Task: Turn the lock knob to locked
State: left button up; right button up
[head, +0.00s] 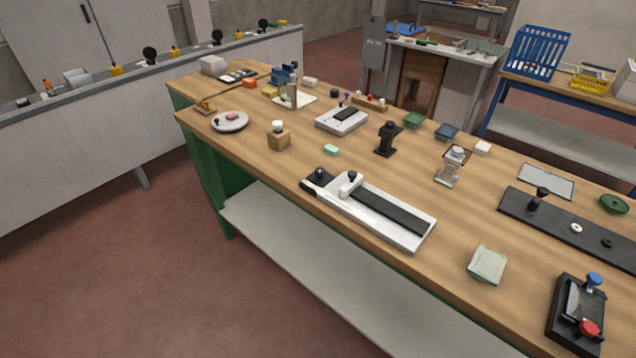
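Neither of my grippers is in view. No knob carries a readable lock label, so I cannot tell which one is the lock knob or how it is set. A white machine with a black strip (392,213) lies along the bench's front edge. It has a black knob (319,174) at its left end and another dark-topped knob (352,176) beside the strip. A black device (564,318) at the lower right bears a blue knob (594,279) and a red knob (589,328). A long black plate (575,234) carries a black knob (542,193).
The wooden bench (273,176) holds several small items, including a round white dish (230,122), a wooden block (279,140), a black stand (387,139) and a pale green pad (487,265). Open floor (130,270) lies in front. A grey counter (60,125) stands at left.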

aim_at(319, 171)
jog(key=z, duration=0.6)
jog(key=k, duration=0.65)
jog(key=z, duration=0.45)
jog(key=i, duration=1.3)
jog(key=u, duration=1)
